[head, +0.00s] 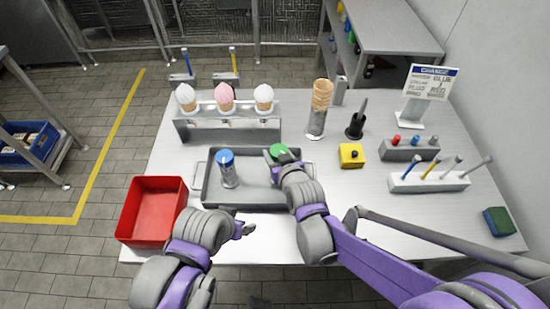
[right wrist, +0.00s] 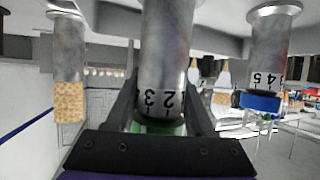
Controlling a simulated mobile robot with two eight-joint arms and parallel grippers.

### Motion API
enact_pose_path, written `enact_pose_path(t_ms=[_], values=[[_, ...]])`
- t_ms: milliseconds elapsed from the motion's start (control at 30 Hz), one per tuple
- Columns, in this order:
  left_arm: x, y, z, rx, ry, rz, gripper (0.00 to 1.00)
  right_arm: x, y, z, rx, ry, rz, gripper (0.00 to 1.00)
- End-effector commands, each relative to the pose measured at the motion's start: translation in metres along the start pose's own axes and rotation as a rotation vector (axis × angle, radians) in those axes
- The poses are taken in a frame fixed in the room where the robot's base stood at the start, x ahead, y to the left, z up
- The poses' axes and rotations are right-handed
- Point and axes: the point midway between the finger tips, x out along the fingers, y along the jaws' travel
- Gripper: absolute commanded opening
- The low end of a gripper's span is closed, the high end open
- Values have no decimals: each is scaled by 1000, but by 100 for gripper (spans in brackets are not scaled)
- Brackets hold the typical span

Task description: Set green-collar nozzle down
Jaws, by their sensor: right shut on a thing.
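The green-collar nozzle shows in the head view as a green top (head: 279,152) over the right part of the grey tray (head: 262,205). My right gripper (head: 284,162) is shut on it. In the right wrist view its silver, numbered body (right wrist: 166,60) stands between my fingers (right wrist: 163,112), with the green collar close to the gripper base. My arm hides its lower part in the head view, so I cannot tell whether it touches the tray. My left gripper (head: 243,226) is open and empty in front of the tray.
A blue-collar nozzle (head: 228,170) stands in the tray's left part; its blue collar shows in the right wrist view (right wrist: 261,102). A red bin (head: 152,212) is at left. A cone rack (head: 228,124), cone stack (head: 321,100) and yellow block (head: 351,155) stand around the tray.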

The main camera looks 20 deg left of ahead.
Motion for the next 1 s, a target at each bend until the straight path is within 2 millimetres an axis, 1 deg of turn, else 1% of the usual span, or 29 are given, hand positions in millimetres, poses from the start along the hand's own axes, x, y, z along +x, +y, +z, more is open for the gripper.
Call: enact_pose_path(t_ms=[33, 133, 400, 600, 633, 800, 1000], values=[[2, 0, 2, 0, -1, 0, 89, 4, 0, 8, 1, 0, 0, 0], [3, 0, 2, 0, -2, 0, 89, 8, 0, 16, 1, 1, 0, 0], [3, 0, 2, 0, -2, 0, 89, 8, 0, 17, 0, 1, 0, 0], [8, 0, 6, 0, -4, 0, 89, 11, 0, 23, 0, 0, 0, 0], [7, 0, 6, 0, -4, 0, 89, 10, 0, 22, 0, 0, 0, 59], [6, 0, 5, 0, -4, 0, 89, 10, 0, 21, 0, 0, 0, 88], [6, 0, 5, 0, -4, 0, 89, 10, 0, 21, 0, 0, 0, 88]])
